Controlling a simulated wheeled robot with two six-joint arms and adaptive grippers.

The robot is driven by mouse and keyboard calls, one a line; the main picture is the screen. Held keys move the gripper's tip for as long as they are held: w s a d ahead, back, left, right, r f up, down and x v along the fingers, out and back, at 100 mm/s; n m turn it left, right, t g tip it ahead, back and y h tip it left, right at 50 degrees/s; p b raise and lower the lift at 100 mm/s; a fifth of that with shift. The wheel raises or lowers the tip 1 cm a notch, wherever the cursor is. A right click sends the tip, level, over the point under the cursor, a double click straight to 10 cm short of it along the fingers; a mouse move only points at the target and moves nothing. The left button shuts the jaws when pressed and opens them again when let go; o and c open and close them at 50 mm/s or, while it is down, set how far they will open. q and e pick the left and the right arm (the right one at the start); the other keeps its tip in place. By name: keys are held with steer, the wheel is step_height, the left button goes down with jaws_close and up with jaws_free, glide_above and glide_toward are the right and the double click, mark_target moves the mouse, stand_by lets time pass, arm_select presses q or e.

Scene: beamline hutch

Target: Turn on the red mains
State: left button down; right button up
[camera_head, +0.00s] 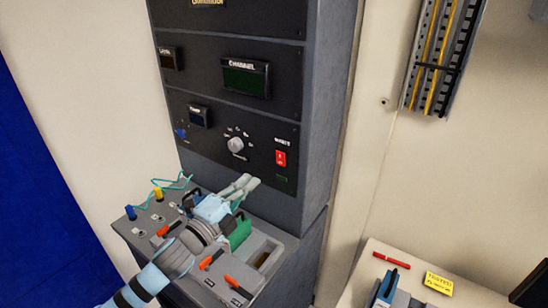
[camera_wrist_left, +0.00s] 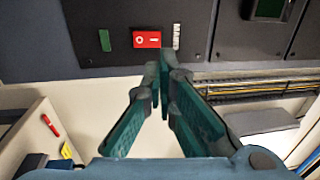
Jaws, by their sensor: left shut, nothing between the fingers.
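The red mains switch (camera_head: 281,158) is a small upright rocker on the lower dark panel of the rack, at its right side. In the left wrist view the red switch (camera_wrist_left: 147,39) appears sideways, with a white ring and a white bar on its face. My left gripper (camera_head: 252,182) is in front of the panel, below and left of the switch in the head view. In the wrist view its shut, empty fingers (camera_wrist_left: 161,68) point at the panel just below the switch. Contact with the switch is not visible. My right gripper is out of view.
A small dark green window (camera_wrist_left: 105,40) sits beside the switch. A white knob (camera_head: 236,145) is left of it. The console (camera_head: 270,245) below carries several orange-red levers. A bench (camera_head: 365,262) with a red pen (camera_head: 391,260) and yellow note (camera_head: 438,283) stands at right.

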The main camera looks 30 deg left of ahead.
mark_target(280, 153)
arm_select(q)
steer(key=w, duration=0.3)
steer(key=w+d+r+b, duration=0.1)
steer(key=w, duration=0.6)
steer(key=shift+w+d+r+b, duration=0.2)
steer(key=shift+w+d+b, duration=0.15)
steer(key=shift+w+b, duration=0.05)
steer(key=shift+s, duration=0.1)
